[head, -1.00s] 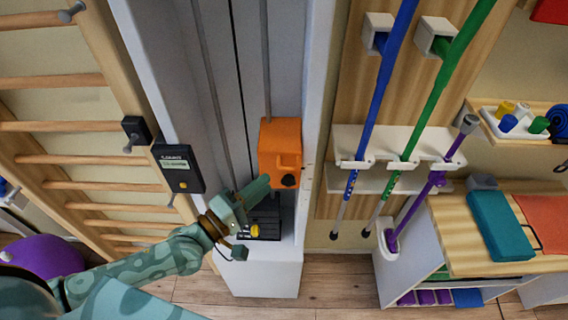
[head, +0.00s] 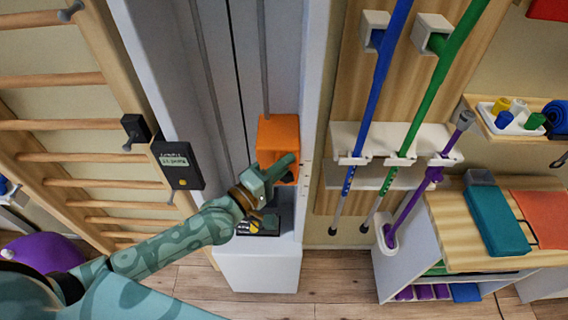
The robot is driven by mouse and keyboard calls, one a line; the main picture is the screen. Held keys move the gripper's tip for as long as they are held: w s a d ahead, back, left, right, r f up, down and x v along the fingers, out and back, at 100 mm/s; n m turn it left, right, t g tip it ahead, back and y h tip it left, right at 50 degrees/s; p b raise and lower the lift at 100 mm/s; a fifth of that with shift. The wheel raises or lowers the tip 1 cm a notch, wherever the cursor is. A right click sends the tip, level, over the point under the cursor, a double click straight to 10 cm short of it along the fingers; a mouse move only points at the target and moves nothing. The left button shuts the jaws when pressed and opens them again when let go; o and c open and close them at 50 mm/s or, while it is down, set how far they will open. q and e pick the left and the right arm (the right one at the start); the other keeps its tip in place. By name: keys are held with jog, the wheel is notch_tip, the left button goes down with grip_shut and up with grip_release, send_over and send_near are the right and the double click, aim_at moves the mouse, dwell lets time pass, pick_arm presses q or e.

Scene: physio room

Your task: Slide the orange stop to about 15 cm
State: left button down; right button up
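I cannot tell whether the upper finger touches the stop. A dark display box (head: 178,165) hangs on the column's left edge; its text is too small to read surely. My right gripper is out of view.
Below the stop is a dark block with a yellow mark (head: 256,227), partly behind my gripper. Wooden wall bars (head: 62,125) stand at the left. Blue (head: 378,95) and green poles (head: 430,95) hang on a rack at the right, beside a wooden-topped shelf unit (head: 455,235).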

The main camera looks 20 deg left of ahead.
aim_at(284, 178)
pick_arm(q)
notch_tip(284, 178, down, 5)
jog(key=b, duration=0.4)
jog(key=shift+f, duration=0.15)
jog(key=shift+r, duration=0.3)
jog(key=c, duration=1.5)
grip_release()
jog(key=shift+s+a+f, duration=0.15)
jog(key=shift+s, duration=0.15)
jog(key=b+v, duration=0.1)
jog(key=v, duration=1.4)
jog(key=shift+s+a, duration=0.2)
jog(key=shift+s, duration=0.05)
